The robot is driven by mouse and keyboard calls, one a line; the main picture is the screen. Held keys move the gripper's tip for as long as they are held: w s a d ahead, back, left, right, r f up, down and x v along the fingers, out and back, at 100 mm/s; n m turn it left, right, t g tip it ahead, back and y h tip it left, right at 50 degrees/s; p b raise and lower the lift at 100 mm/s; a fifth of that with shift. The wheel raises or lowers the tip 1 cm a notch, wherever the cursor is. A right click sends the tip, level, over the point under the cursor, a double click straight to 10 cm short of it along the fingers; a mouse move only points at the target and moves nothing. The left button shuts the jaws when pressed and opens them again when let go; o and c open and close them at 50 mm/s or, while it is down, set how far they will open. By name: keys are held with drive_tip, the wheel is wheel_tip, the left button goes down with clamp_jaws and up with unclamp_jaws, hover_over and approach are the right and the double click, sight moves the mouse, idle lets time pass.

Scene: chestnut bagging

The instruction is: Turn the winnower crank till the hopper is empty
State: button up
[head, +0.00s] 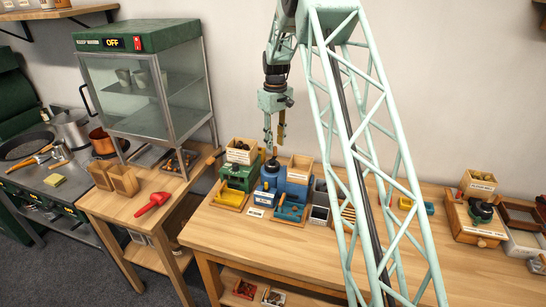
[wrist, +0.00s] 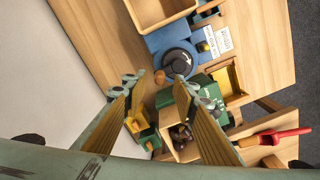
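A blue machine (head: 270,187) stands on the wooden table, with a pale wooden hopper (head: 300,168) at its right. The wrist view shows its round dark crank disc (wrist: 178,62) with a white arrow and an upright wooden knob (wrist: 159,77). The part of the hopper floor that shows looks bare. A green machine (head: 240,176) stands to the left; its hopper (head: 240,151) holds brown chestnuts. The labels are too small to tell which is the winnower. My gripper (head: 275,148) points down, open, its fingertips on either side of the knob in the wrist view. Contact cannot be told.
Yellow-lined (head: 230,194) and blue-lined (head: 291,212) wooden trays sit in front of the machines. A glass warmer cabinet (head: 148,90) and a red scoop (head: 152,203) are at the left. Grey bins (head: 319,212) stand right of the blue machine. The front of the table is clear.

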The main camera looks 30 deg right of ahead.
drive_tip(key=shift+r+p, duration=0.55)
drive_tip(key=shift+r, duration=0.95)
drive_tip(key=shift+c, duration=0.2)
clamp_jaws()
drive_tip(key=shift+r, duration=0.1)
